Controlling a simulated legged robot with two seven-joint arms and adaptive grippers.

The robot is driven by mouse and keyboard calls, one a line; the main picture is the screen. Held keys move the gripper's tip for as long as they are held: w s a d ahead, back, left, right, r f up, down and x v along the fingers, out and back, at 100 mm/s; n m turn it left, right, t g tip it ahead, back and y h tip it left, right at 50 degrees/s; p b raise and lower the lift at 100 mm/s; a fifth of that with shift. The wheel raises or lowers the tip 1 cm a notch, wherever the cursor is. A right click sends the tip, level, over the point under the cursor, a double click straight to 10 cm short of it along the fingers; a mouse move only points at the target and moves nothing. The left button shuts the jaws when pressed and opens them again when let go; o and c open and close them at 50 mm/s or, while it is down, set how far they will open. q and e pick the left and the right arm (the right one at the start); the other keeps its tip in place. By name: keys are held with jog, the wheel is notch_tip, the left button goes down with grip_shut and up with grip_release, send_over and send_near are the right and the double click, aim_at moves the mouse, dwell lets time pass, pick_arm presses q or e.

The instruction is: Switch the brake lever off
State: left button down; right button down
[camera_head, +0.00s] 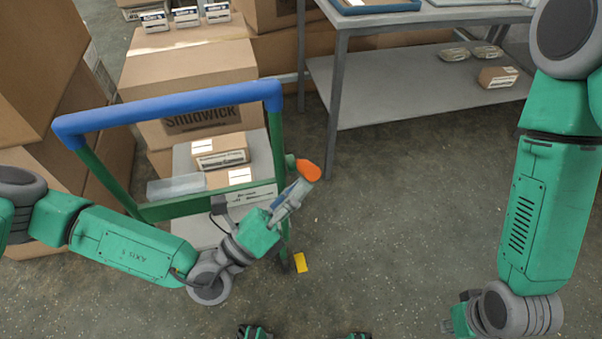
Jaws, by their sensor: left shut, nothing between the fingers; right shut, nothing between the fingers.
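An orange-tipped lever (308,170), which looks like the brake lever, stands at the right side of a cart with a blue handlebar (170,103) and green frame. My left gripper (299,189) is shut and empty. Its fingertips are just below the orange tip and overlap it in the picture; I cannot tell if they touch. Part of the lever's stem is hidden. My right gripper (448,326) is low at the bottom right, far from the cart, shut and empty, and only a small part of it shows.
The cart carries boxes (220,150). Large cardboard boxes (185,75) stand behind it and at the left. A grey metal table (420,85) stands at the back right. A small yellow piece (301,262) is low beside the cart. The floor in the middle is clear.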

pick_arm(q)
jog(key=w+a+r+n+g+y+p, duration=0.1)
jog(key=w+r+n+y+p, duration=0.4)
jog(key=n+p, duration=0.4)
jog(key=shift+w+a+r+p, duration=0.15)
jog(key=shift+w+a+p, duration=0.25)
jog(key=shift+p, duration=3.35)
